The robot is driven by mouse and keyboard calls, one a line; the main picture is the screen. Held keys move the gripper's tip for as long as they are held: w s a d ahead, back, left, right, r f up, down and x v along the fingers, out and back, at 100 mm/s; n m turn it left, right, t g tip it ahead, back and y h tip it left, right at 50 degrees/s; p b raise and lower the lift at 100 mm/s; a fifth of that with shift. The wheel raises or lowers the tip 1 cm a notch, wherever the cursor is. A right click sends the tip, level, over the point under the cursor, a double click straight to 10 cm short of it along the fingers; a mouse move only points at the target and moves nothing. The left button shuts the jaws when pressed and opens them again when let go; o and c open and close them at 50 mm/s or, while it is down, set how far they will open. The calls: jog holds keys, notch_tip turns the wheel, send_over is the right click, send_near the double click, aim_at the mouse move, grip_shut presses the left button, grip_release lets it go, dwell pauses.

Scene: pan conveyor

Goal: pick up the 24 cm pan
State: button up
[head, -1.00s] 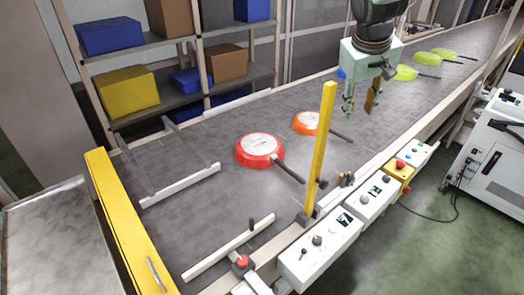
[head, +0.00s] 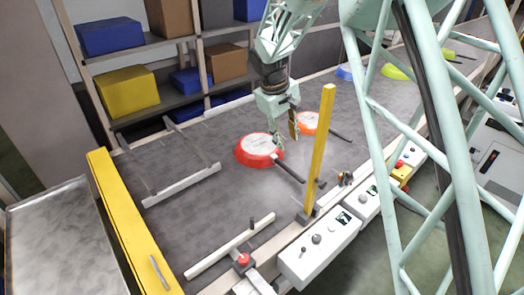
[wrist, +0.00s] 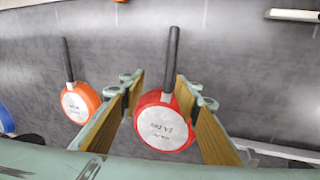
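A red pan (head: 259,151) lies upside down on the conveyor (head: 190,215), its handle toward the front right. Its pale base carries a label that I cannot read for certain; in the wrist view the red pan (wrist: 165,122) shows between my fingers, handle pointing up the picture. An orange pan (head: 308,122) lies just behind and to the right; in the wrist view the orange pan (wrist: 80,101) is left of my fingers. My gripper (head: 285,137) is open and empty, pointing down above the red pan. I cannot tell its exact height.
A yellow post (head: 321,140) stands at the conveyor's front edge, near the red pan's handle. A yellow bar (head: 130,222) crosses the left end. Yellow-green pans (head: 398,70) and a blue one (head: 345,73) lie farther back. Shelves with boxes (head: 110,36) stand behind.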

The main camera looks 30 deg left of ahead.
jog(key=shift+s+a+f+n, duration=0.15)
jog(key=shift+s+a+f, duration=0.05)
jog(key=shift+a+f, duration=0.4)
jog(key=shift+s+a+f+n, duration=0.15)
jog(key=shift+a+f, duration=0.35)
jog(key=shift+a, duration=0.1)
jog(key=shift+f, duration=0.1)
jog(key=b, duration=0.1)
send_over(284, 164)
jog(key=s, duration=0.2)
notch_tip(284, 164, down, 8)
jog(key=shift+w+f, duration=0.1)
jog(key=shift+a+b+x, duration=0.15)
jog(key=shift+b+x, duration=0.25)
jog(key=shift+x, duration=0.9)
jog(key=shift+a+b+x, duration=0.15)
jog(key=shift+b+x, duration=0.2)
jog(key=shift+x, duration=0.9)
jog(key=shift+c, duration=0.9)
grip_shut()
